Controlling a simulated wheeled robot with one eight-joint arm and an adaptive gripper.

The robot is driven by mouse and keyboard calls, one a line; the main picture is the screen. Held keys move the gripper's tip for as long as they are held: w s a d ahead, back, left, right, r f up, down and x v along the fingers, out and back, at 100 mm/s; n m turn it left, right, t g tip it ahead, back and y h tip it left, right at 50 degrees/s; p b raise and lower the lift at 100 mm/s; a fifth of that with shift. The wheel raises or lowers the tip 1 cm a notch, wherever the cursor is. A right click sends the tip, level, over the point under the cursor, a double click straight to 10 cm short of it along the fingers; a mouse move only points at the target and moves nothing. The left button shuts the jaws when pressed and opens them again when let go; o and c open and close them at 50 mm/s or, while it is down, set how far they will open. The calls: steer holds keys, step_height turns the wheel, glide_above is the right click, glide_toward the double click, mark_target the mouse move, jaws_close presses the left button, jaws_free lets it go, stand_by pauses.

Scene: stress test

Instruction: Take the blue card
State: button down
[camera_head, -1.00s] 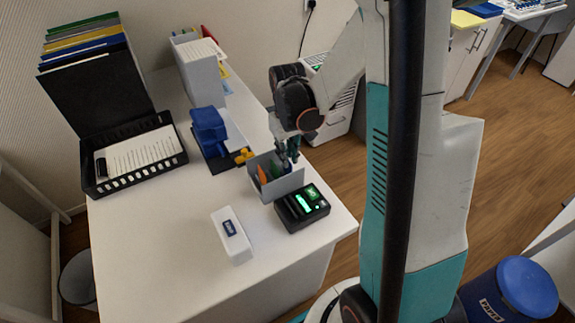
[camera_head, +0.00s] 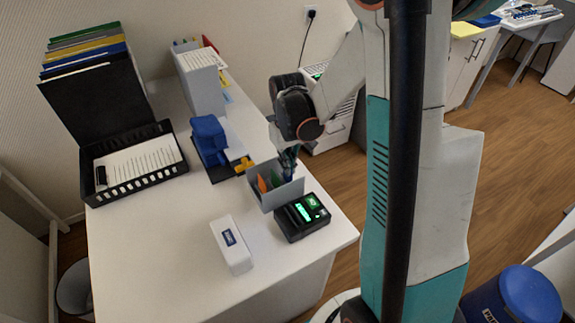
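A small grey open box (camera_head: 275,197) stands on the white desk near its right edge. An orange card (camera_head: 262,184) and a green card (camera_head: 277,178) stand upright in it. A small dark blue shape at the box's right end, under my gripper, may be the blue card, but it is too small and covered to be sure. My gripper (camera_head: 288,165) points down at the right end of the box, its fingertips at or just inside the rim. Whether the fingers are open or shut on something is not visible.
A black card terminal (camera_head: 302,217) with a lit green screen stands right in front of the box. A white case (camera_head: 231,245) lies to its left. A blue hole punch (camera_head: 209,138), a black paper tray (camera_head: 138,183) and a grey file holder (camera_head: 203,85) stand behind and left.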

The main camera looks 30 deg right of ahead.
steer(key=shift+r+p, duration=1.05)
steer(key=shift+r, duration=0.9)
steer(key=shift+r, duration=0.1)
steer(key=shift+r+p, duration=1.8)
steer(key=shift+r, duration=0.65)
